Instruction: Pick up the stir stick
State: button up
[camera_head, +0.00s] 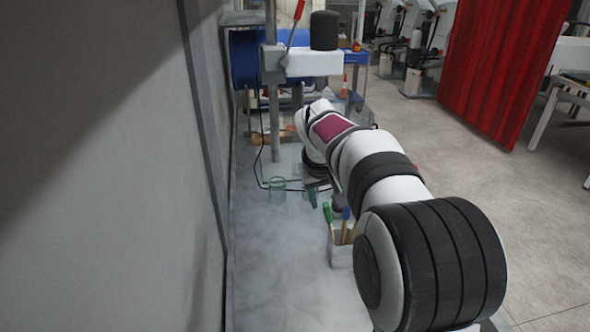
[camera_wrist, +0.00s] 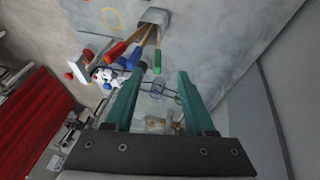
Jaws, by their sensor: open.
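A light grey holder (camera_head: 340,250) stands on the bench, with several sticks upright in it. Their handles are coloured, including a green one (camera_head: 327,212) and a blue one (camera_head: 346,214). In the wrist view the holder (camera_wrist: 154,15) is at the top, with red (camera_wrist: 116,49), blue (camera_wrist: 134,57) and green (camera_wrist: 157,62) handle ends pointing toward my gripper. I cannot tell which one is the stir stick. My gripper (camera_wrist: 156,78) is open, its two teal fingers apart with nothing clasped. The handle ends appear just beyond the fingertips. In the head view my arm hides most of the gripper.
A clear glass beaker (camera_head: 277,188) stands on the bench left of my gripper. A machine with a blue drum (camera_head: 243,58) is at the back. A wall (camera_head: 140,160) borders the bench on the left. The bench front left of the holder is clear. A red curtain (camera_head: 503,70) hangs at right.

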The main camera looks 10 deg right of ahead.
aim_at(329, 220)
jog(key=x, duration=1)
jog(key=w+x, duration=0.1)
jog(key=x, duration=0.5)
jog(key=shift+w+d+r, duration=0.1)
jog(key=shift+w+r, duration=0.05)
jog(key=shift+w, duration=0.05)
grip_shut()
